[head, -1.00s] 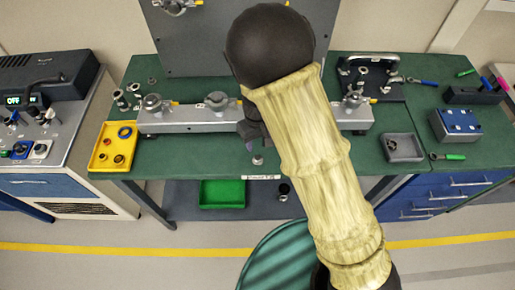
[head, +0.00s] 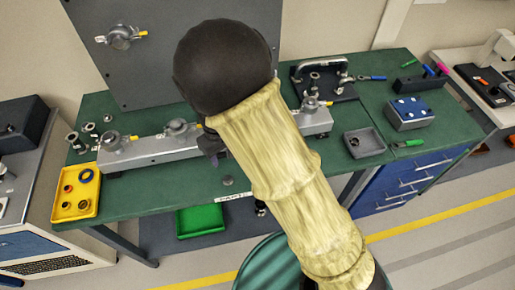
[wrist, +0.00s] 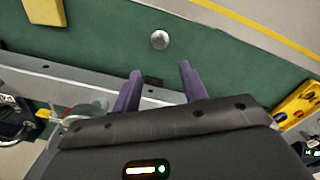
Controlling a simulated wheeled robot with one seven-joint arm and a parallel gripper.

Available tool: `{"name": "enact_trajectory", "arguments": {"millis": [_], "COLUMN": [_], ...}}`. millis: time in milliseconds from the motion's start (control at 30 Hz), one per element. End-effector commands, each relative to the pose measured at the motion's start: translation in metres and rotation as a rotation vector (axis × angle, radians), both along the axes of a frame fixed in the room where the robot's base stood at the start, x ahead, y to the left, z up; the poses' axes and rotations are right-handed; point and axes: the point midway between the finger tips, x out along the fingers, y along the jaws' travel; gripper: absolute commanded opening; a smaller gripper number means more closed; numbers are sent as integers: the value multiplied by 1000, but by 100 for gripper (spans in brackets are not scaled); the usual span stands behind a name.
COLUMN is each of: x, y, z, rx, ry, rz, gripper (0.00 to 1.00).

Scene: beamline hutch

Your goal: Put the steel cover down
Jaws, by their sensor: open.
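A small round steel piece, which looks like the steel cover (head: 227,181), lies on the green bench top (head: 150,195) near its front edge. In the wrist view the steel cover (wrist: 160,39) rests flat on the green surface, beyond the fingertips and apart from them. My gripper (wrist: 158,78) is open, with two purple fingers and nothing between them. In the head view my gripper (head: 215,158) is mostly hidden by my arm, just behind the cover and beside the grey rail.
A long grey rail (head: 150,151) with clamps runs behind the cover. A yellow tray (head: 92,208) stands left, a grey tray (head: 373,142) right, and a blue box (head: 409,113) farther right. A green bin (head: 200,220) sits below. Bench around the cover is clear.

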Motion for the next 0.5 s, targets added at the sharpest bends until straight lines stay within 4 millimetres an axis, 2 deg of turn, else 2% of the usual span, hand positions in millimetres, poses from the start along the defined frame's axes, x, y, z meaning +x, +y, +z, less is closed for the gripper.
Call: {"name": "enact_trajectory", "arguments": {"millis": [167, 267, 367, 500], "x": [1, 4, 6, 1], "y": [-6, -24, -55, -106], "z": [2, 10, 22, 43], "rx": [4, 13, 31, 57], "ry": [-1, -4, -13, -37], "rz": [-16, -66, -152, -296], "gripper": [43, 43, 43, 43]}}
